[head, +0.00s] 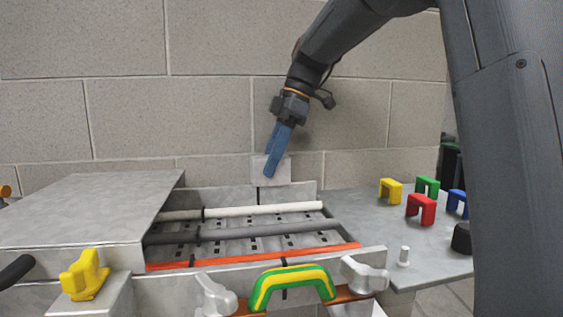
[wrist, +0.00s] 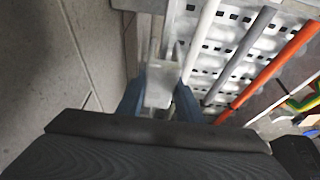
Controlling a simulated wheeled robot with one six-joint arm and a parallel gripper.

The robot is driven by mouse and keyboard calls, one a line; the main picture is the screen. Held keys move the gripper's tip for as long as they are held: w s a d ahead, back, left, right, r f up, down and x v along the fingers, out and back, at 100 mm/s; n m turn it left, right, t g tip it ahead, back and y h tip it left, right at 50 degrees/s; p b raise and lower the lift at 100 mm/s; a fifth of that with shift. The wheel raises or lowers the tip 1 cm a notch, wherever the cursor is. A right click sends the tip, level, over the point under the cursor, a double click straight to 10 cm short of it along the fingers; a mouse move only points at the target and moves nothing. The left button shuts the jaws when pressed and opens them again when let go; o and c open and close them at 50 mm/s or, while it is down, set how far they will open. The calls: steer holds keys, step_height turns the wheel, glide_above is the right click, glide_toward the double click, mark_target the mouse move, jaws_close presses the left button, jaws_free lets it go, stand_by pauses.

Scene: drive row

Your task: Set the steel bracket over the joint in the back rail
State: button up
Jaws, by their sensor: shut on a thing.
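The steel bracket (head: 284,172) is a small pale grey piece at the back of the tray-like bed in the head view. My gripper (head: 269,172) points down with blue fingers and is shut on it. The wrist view shows the bracket (wrist: 158,92) between both fingers. The back rail (head: 300,191) runs along the wall side of the bed. A dark vertical line, the joint (head: 258,195), shows in the rail just below the bracket's left part. The bracket's lower edge is near the rail's top; I cannot tell whether it touches or straddles it.
White (head: 265,210), dark grey (head: 250,232) and orange (head: 260,256) rods run along the bed. A green-yellow handle (head: 292,283) is on the front rail. Coloured brackets, one red (head: 421,209), stand on the right table. The block wall (head: 210,120) is close behind.

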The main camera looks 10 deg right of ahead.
mark_target(258, 157)
steer(key=shift+a, duration=1.6)
steer(key=shift+f+b, duration=1.35)
steer(key=shift+f, duration=0.75)
steer(key=shift+f, duration=0.35)
steer(key=o, duration=1.2)
